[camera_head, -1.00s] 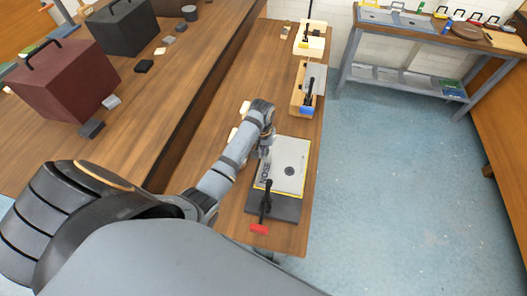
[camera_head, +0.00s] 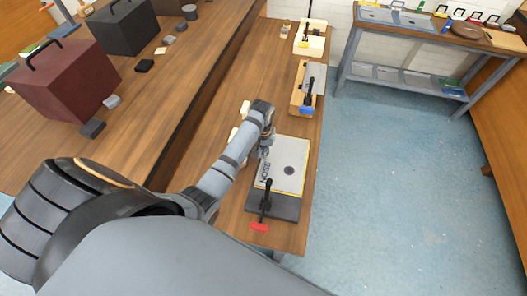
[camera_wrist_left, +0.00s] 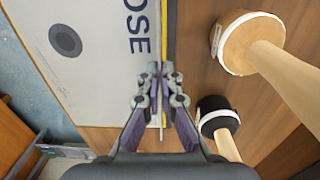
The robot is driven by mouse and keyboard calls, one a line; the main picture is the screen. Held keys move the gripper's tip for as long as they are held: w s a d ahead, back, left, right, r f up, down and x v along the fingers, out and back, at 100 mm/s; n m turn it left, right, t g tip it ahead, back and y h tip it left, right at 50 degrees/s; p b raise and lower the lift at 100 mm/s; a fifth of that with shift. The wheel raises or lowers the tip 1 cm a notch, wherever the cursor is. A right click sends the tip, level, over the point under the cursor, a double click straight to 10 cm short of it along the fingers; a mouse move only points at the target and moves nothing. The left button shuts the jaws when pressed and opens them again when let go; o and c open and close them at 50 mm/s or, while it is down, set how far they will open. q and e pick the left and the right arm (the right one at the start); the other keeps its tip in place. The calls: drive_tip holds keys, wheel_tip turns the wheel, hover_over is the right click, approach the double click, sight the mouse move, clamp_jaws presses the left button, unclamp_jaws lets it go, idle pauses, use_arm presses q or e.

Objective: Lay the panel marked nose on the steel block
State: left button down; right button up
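The light grey panel marked NOSE (camera_head: 283,167), with a dark round spot, lies flat over the dark steel block (camera_head: 285,208), whose near part shows bare. A yellow line runs along the panel's edges. In the left wrist view the panel (camera_wrist_left: 95,35) fills the upper left. My left gripper (camera_head: 263,151) is at the panel's left edge. In the left wrist view its fingertips (camera_wrist_left: 158,76) are almost together, with a thin pale strip between them that looks like the panel's edge. The exact contact is hard to see. My right gripper is not in view.
A clamp with a red handle (camera_head: 258,227) stands at the block's near end. Wooden mallets (camera_wrist_left: 252,45) lie beside the block. Wooden fixtures (camera_head: 309,88) stand farther along the bench. A maroon box (camera_head: 66,82) is on the left bench. Open blue floor lies to the right.

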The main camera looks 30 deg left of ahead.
use_arm(q)
drive_tip(key=c, duration=1.4)
unclamp_jaws()
drive_tip(key=shift+c, duration=0.2)
drive_tip(key=shift+o, duration=0.4)
drive_tip(key=o, duration=0.5)
drive_tip(key=shift+r, duration=0.1)
wheel_tip(320, 180, up, 7)
drive_tip(key=p, duration=0.9)
